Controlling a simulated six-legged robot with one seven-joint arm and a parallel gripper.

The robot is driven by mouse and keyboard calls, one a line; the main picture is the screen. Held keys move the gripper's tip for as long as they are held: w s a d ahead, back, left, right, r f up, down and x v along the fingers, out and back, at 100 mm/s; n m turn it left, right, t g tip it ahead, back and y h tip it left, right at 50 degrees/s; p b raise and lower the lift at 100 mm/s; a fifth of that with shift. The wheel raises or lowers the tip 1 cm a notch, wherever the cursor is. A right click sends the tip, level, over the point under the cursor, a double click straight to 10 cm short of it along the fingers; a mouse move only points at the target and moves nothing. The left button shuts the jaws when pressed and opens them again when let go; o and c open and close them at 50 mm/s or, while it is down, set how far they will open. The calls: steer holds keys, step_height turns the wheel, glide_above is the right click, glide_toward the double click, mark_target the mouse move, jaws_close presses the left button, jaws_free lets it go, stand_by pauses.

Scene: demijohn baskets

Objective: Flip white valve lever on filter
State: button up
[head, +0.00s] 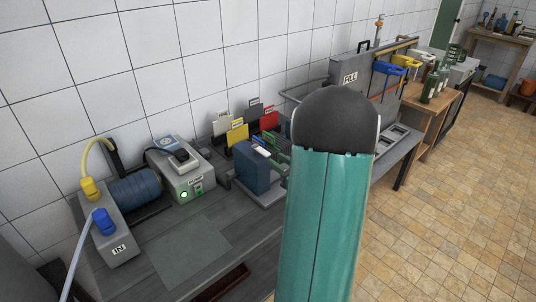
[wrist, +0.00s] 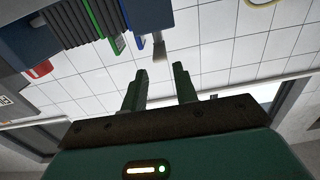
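The filter (head: 252,168) is a blue upright block on the bench in the head view, left of my teal arm. A white lever (head: 259,141) shows small at its top; its blue neighbour is beside it. In the wrist view the filter's dark ribbed body (wrist: 75,25) fills the upper left.
A grey pump box (head: 185,180) with a green light and a grey IN block (head: 115,235) with hoses stand left on the bench. Coloured cards (head: 240,132) stand behind the filter. A FILL unit (head: 350,77) stands beyond my arm. The bench front (head: 190,250) is mostly clear.

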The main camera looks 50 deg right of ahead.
steer(key=shift+s+a, duration=0.15)
steer(key=shift+s, duration=1.05)
steer(key=shift+s+a, duration=0.1)
steer(key=shift+s, duration=1.05)
